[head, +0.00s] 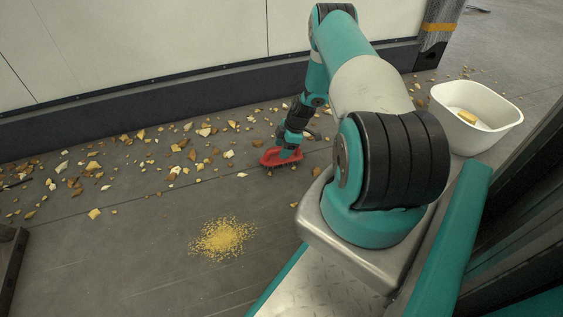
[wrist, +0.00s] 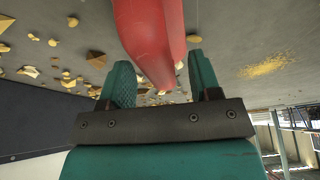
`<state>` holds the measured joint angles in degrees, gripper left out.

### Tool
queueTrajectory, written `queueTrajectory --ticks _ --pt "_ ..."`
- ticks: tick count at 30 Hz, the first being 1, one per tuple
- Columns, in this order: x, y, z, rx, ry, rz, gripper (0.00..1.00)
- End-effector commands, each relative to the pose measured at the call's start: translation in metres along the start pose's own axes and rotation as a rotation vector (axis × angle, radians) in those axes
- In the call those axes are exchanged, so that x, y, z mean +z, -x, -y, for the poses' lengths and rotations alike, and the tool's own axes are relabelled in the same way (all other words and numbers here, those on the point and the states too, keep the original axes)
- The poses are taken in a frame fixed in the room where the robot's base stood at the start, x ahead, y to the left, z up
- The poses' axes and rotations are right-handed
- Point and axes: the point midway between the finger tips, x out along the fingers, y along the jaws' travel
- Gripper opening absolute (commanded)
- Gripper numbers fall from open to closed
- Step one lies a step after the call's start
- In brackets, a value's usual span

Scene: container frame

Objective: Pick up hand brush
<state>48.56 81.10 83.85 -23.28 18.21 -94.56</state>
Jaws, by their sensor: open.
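The red hand brush (head: 270,158) lies on the grey floor among scattered chips in the head view. My gripper (head: 290,146) is right above it and hides part of it. In the wrist view the red body of the brush (wrist: 150,35) runs down from the top edge toward the space between my two teal fingers (wrist: 160,75). The fingers stand apart, one on each side of its lower end. I cannot tell whether either finger touches the brush.
Tan and brown chips (head: 92,166) litter the floor along the wall's dark base (head: 150,105). A pile of yellow grains (head: 222,239) lies in front. A white tub (head: 490,132) with a yellowish item (head: 467,117) inside stands at the right. The floor around the grains is mostly bare.

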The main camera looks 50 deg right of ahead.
Motion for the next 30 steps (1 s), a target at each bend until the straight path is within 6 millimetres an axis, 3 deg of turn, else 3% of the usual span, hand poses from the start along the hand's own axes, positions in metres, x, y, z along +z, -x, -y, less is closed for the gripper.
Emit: queueTrajectory --ticks 2,9,16,25,30 --pt "0.001 -0.013 0.0 0.0 0.001 0.0 0.57" --pt "0.0 -0.011 0.0 0.001 0.0 0.0 0.55" --pt "0.0 -0.011 0.0 0.0 0.0 0.0 0.02" --pt "0.0 -0.009 0.0 0.001 0.0 0.0 0.01" --pt "-0.006 0.004 0.0 0.001 0.0 0.0 0.01"
